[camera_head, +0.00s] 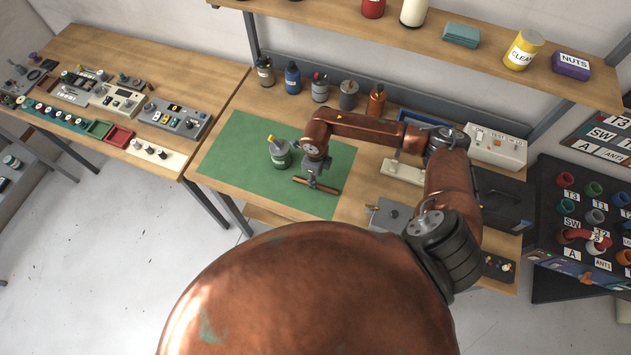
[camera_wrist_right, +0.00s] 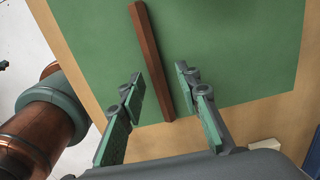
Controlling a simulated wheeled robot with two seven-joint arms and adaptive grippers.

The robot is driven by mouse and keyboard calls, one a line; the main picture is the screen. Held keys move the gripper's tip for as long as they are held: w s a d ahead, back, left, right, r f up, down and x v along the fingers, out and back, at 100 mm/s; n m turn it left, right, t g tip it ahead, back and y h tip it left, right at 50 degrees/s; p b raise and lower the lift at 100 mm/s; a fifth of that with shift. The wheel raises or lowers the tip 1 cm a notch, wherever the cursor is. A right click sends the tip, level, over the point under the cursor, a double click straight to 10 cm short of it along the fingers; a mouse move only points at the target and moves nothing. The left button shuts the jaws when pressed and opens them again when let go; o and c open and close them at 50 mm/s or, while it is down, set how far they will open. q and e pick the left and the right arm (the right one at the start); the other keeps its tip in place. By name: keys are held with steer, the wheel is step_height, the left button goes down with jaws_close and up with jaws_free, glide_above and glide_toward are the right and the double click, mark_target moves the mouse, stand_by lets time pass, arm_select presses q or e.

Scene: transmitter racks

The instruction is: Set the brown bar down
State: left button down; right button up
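The brown bar (camera_head: 328,189) appears to lie on the green mat (camera_head: 230,150) on the middle workbench. In the right wrist view the brown bar (camera_wrist_right: 151,55) runs lengthwise between the two fingers, with a gap on each side. My right gripper (camera_head: 314,181) points down over the bar's middle. In the wrist view the right gripper (camera_wrist_right: 160,71) is open, its green-padded fingers apart and not touching the bar. My left gripper is not in view.
A grey-green canister (camera_head: 279,155) with a yellow top stands on the mat close to the gripper. Several bottles (camera_head: 320,88) line the bench's back. A white switch box (camera_head: 495,147) stands at the right. The mat's left part is clear.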

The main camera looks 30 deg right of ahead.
step_height(320, 180, up, 10)
steer(key=b, duration=0.2)
steer(key=shift+f, duration=0.25)
